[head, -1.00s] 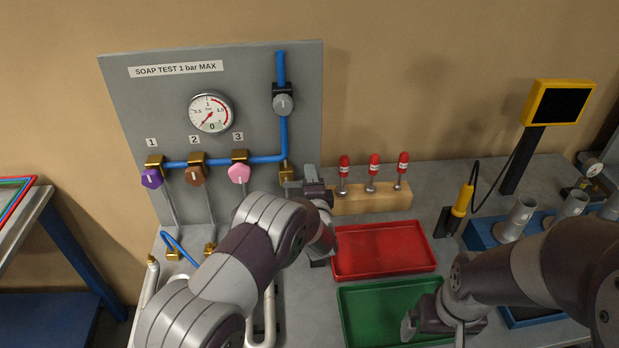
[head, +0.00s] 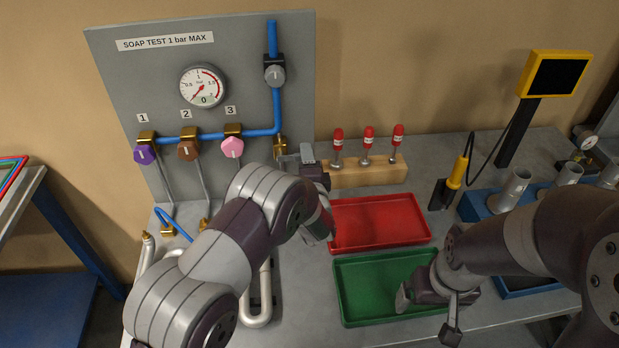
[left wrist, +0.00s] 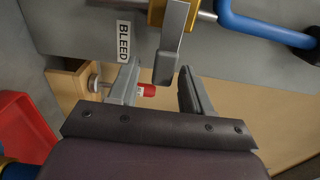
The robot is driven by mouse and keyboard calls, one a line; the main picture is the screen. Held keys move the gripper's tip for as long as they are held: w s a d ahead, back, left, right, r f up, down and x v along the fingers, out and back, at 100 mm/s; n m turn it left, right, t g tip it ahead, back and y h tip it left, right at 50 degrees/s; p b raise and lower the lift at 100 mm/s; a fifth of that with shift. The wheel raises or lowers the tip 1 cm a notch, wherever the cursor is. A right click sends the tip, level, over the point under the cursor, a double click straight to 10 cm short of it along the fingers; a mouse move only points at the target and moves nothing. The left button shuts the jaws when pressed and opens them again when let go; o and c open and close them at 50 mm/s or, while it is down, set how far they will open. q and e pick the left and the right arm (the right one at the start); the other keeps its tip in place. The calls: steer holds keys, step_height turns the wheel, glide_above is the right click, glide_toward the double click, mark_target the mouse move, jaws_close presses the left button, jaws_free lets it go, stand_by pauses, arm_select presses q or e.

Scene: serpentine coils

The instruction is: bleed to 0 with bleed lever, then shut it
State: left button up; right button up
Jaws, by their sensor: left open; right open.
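The grey bleed lever (left wrist: 171,45) hangs from a brass valve (left wrist: 156,12) in the left wrist view, with a BLEED label (left wrist: 124,40) beside it. My left gripper (left wrist: 157,85) is open, with a finger toward each side of the lever's free end; no contact is clear. In the head view my left gripper (head: 296,157) is at the panel's lower right, just below the brass valve (head: 280,146), and the lever is hard to make out. The gauge (head: 203,87) has its needle toward the lower left; its exact reading is unclear. My right gripper (head: 427,296) is open over the green tray.
The panel carries three knobs, purple (head: 145,154), brown (head: 188,151) and pink (head: 232,148), and blue pipe (head: 277,112) with a grey knob (head: 275,75). A wooden block (head: 365,174) with red-handled tools stands right of my left gripper. Red (head: 425,241) and green trays (head: 345,317) lie in front.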

arm_select(q)
steer(key=s, duration=0.3)
steer(key=s+d+b, duration=0.1)
steer(key=s, duration=0.2)
steer(key=s+d, duration=0.1)
steer(key=s, duration=0.2)
steer(key=shift+s+d+b, duration=0.1)
steer(key=shift+s+b, duration=0.2)
steer(key=shift+w+a+n+g+h, duration=0.3)
steer(key=shift+a+n+g+h, duration=0.1)
steer(key=shift+n+g, duration=0.1)
steer(key=s+a+n+g+h, duration=0.1)
steer(key=s+a+n+g, duration=0.3)
steer(key=s, duration=0.4)
steer(key=s+a+f+n+g, duration=0.1)
steer(key=s+a+n+g, duration=0.4)
steer(key=s, duration=0.4)
steer(key=s+a+f+n+g+h, duration=0.1)
steer(key=s+a+n+g, duration=0.3)
steer(key=s, duration=0.5)
steer(key=shift+a+n+g+h, duration=0.15)
steer(key=shift+n+g+h, duration=0.15)
steer(key=shift+n+g, duration=0.65)
steer(key=shift+f, duration=0.1)
